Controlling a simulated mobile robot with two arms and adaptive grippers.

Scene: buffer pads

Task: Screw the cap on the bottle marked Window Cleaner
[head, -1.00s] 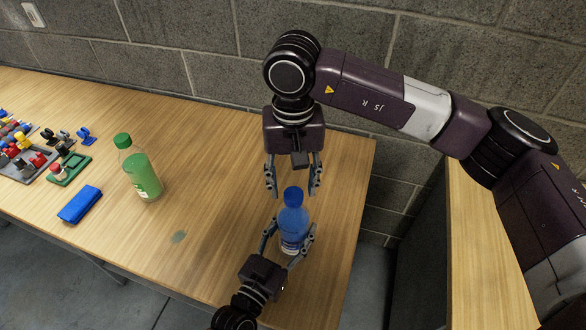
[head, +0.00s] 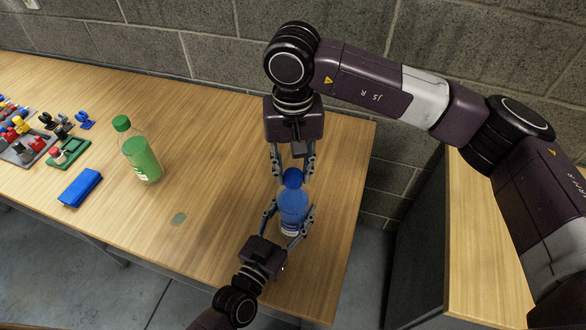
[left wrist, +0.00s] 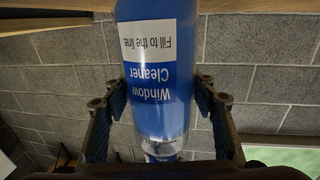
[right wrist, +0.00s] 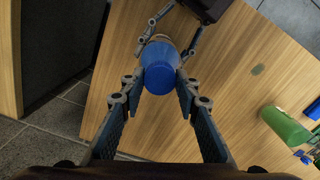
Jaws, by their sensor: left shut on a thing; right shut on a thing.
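The blue bottle (head: 293,207) stands upright near the right end of the wooden table. In the left wrist view its label (left wrist: 160,60) reads "Window Cleaner" and appears upside down. My left gripper (head: 287,226) is shut on the bottle's body from the front. The blue cap (head: 292,178) is on top of the bottle; it also shows in the right wrist view (right wrist: 161,80). My right gripper (head: 292,172) comes down from above and is shut on the cap, a fingertip on each side. I cannot tell how tight the cap sits.
A green bottle (head: 141,157) with a green cap stands to the left on the table (head: 225,140). A blue cloth-like item (head: 80,188) and a green tray (head: 68,152) with small parts lie farther left. A block wall (head: 200,50) stands behind.

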